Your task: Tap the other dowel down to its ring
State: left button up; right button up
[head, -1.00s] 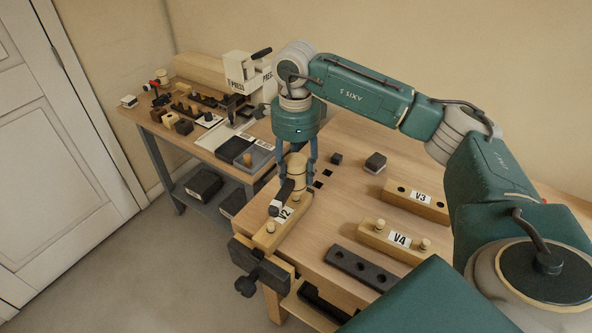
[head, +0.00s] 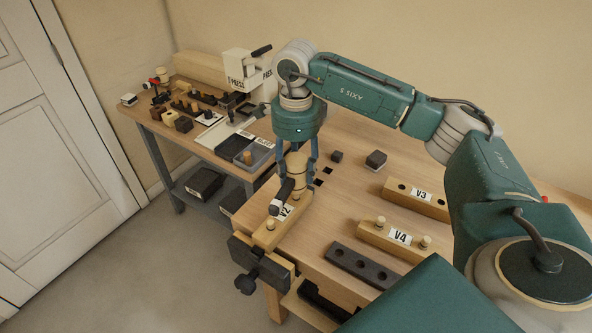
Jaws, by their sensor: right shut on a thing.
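The wooden block V2 (head: 266,239) sits at the dark vise on the bench's near left corner. A pale dowel (head: 270,225) stands in its near end. My right gripper (head: 297,178) points down over that far end. Contact with a dowel cannot be told. My left gripper is not in view.
Blocks V4 (head: 376,238) and V3 (head: 431,206), each with dowels or holes, lie to the right. A dark holed block (head: 360,265) lies at the front edge. Two small dark blocks stand behind. A second bench with a press (head: 246,75) and trays stands at back left.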

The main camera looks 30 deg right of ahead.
jog(key=shift+r, duration=0.1)
jog(key=shift+f+b, duration=1.05)
jog(key=shift+f, duration=0.35)
jog(key=shift+r+p, duration=0.8)
jog(key=shift+r, duration=0.5)
